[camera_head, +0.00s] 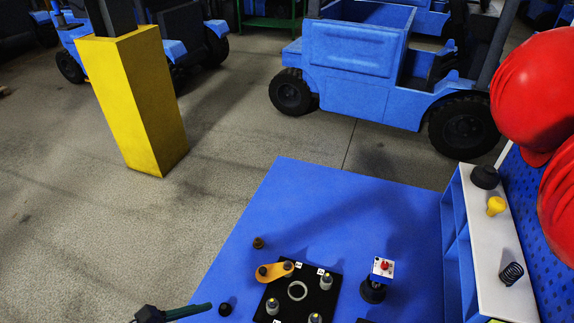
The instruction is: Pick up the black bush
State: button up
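A small black round piece (225,309), which looks like the black bush, sits on the blue tabletop (330,200) near the bottom of the head view. It stands left of a black fixture plate (322,300), apart from it. A small brown bush (258,242) stands farther back on the table. I cannot make out my gripper in this view. A dark rod with a black end (150,315) enters at the bottom left; I cannot tell what it is.
A red-button box (383,267) stands to the right. A white-topped shelf (490,230) and red helmets (540,90) border the right. The back of the tabletop is clear.

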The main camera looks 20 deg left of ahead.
aim_at(223, 308)
jog(key=s+a+f+n+t+y, duration=0.1)
jog(key=s+a+n, duration=0.1)
jog(key=s+a+f+n+t+y, duration=0.1)
jog(key=s+a+f+n, duration=0.1)
jog(key=s+a+f+n+t+y, duration=0.1)
jog(key=s+a+f+n, duration=0.1)
jog(key=shift+s, duration=0.2)
jog(key=x, duration=0.9)
jog(key=d+x, duration=0.1)
jog(key=x, duration=0.4)
jog(key=shift+w+r, duration=0.2)
jog(key=shift+w, duration=0.25)
grip_shut()
